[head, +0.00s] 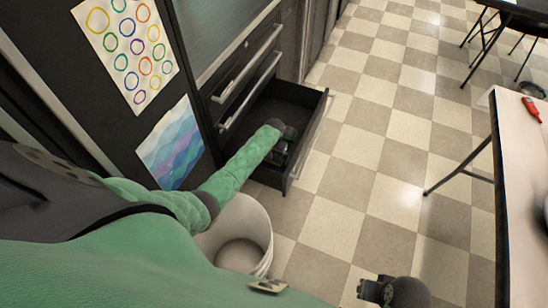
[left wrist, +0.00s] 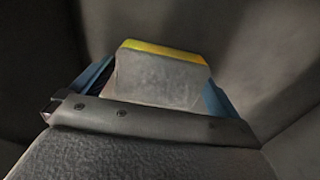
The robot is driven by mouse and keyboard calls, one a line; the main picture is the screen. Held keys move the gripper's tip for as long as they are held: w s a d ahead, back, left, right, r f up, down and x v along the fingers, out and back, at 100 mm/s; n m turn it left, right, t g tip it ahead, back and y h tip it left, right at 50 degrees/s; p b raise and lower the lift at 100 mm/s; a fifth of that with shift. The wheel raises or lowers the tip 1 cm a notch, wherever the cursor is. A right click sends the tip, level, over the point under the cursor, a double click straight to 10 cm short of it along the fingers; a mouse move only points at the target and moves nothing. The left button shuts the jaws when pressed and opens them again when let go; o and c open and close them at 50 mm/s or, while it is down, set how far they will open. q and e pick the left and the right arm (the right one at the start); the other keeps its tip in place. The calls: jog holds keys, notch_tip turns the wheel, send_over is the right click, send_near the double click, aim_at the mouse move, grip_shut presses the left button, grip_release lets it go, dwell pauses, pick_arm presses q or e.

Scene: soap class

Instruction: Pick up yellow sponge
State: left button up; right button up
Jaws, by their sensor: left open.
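The sponge (left wrist: 160,60) shows in the left wrist view, with a yellow top edge and a grey face towards the camera. It stands between the two blue fingers of my left gripper (head: 279,154), which is open. I cannot tell whether either finger touches it. In the head view that gripper reaches down into an open dark drawer (head: 308,123), and the sponge is hidden there. My right gripper (head: 374,290) is at the bottom of the head view, over the floor and away from the drawer; its jaws are unclear.
The drawer walls are close around my left gripper. A white bin (head: 262,232) stands on the floor below the drawer. A light table (head: 528,190) with a red object (head: 531,108) is at the right. The checkered floor between is clear.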

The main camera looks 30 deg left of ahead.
aim_at(274, 155)
pick_arm(q)
jog(key=c, duration=0.8)
notch_tip(274, 155, up, 10)
jog(key=shift+b, duration=0.3)
